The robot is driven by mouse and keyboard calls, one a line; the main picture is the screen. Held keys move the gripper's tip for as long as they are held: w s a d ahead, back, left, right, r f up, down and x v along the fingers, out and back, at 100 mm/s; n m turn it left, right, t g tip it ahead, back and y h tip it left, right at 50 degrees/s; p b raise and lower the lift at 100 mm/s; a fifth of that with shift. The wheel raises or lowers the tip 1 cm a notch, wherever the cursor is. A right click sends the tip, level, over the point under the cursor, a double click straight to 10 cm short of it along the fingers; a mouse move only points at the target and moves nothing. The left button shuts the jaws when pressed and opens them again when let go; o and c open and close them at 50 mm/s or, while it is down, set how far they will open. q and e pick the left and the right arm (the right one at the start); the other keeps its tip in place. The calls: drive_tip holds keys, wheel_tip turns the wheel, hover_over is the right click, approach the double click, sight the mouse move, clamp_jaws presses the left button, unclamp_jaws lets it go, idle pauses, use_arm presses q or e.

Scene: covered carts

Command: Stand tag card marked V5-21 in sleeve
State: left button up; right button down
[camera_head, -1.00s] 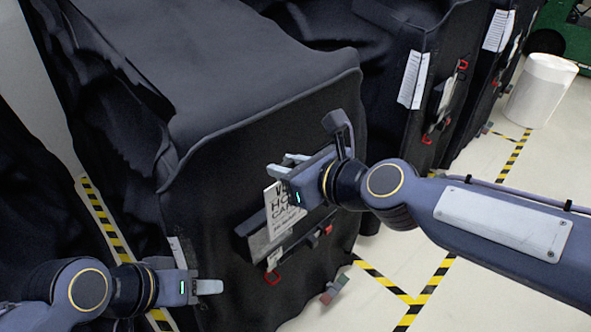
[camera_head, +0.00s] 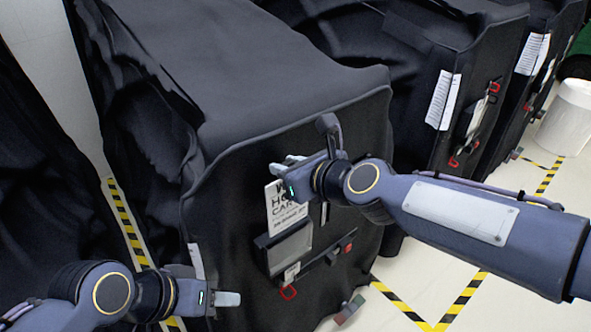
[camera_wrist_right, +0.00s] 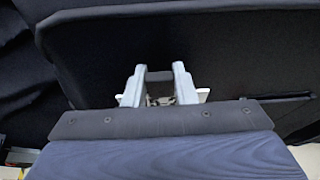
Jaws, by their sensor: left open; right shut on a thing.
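My right gripper (camera_head: 290,168) is shut on a white tag card (camera_head: 285,208) with dark print, held upright against the cart's black front. Only part of the print reads, like "HO" and "CAR"; I cannot make out V5-21. The sleeve (camera_head: 290,248), a dark-framed pocket with a grey face, is directly below the card. The card's lower edge appears at the sleeve's top edge; I cannot tell whether it is inside. In the right wrist view, the fingers (camera_wrist_right: 158,88) hide most of the card, with a white corner (camera_wrist_right: 203,95) showing. My left gripper (camera_head: 229,298) is open and empty, lower left.
The black-covered cart (camera_head: 225,235) fills the middle. More covered carts with white sheets (camera_head: 443,99) stand right. Striped floor tape (camera_head: 458,300) and a white bin (camera_head: 566,118) are at right.

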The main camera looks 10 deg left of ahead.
sight(290, 213)
drive_tip(key=shift+w+a+f+b, duration=0.1)
drive_tip(key=shift+a+f+b, duration=0.1)
drive_tip(key=shift+f+b, duration=0.15)
wheel_tip(290, 213, down, 2)
drive_tip(key=shift+f+b, duration=0.15)
drive_tip(key=shift+b, duration=1.05)
drive_tip(key=shift+f+b, duration=3.45)
drive_tip(key=shift+f, duration=0.65)
drive_tip(key=shift+f+b, duration=0.85)
drive_tip(key=shift+b, duration=0.2)
drive_tip(key=c, duration=1.1)
unclamp_jaws()
drive_tip(key=shift+d, duration=0.1)
